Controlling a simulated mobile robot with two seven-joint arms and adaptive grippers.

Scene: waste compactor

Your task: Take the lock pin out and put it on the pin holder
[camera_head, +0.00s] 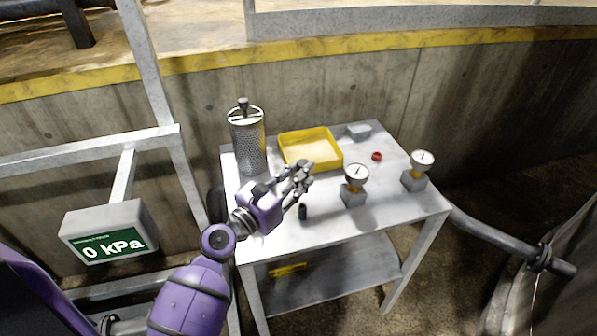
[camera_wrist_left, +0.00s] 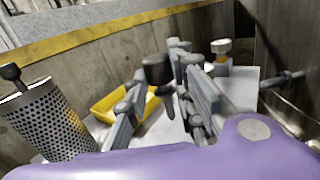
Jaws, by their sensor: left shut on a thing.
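My left gripper (camera_head: 298,178) is over the metal table, left of the gauges. In the left wrist view, its fingers (camera_wrist_left: 172,85) close around a dark, round-headed piece (camera_wrist_left: 157,70), which looks like the lock pin. The fingers hide much of it. In the head view, a small dark upright piece (camera_head: 303,211) shows just below the fingers. I cannot tell whether it is the held piece or a separate thing on the table. I cannot make out the pin holder with certainty. My right gripper is in neither view.
A perforated metal cylinder (camera_head: 248,143) with a black knob stands at the table's back left. A yellow tray (camera_head: 335,162) is behind the gripper. Two gauges (camera_head: 355,173) (camera_head: 421,160) and a red ring (camera_head: 376,156) are to the right. The table's front right (camera_head: 390,220) is clear.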

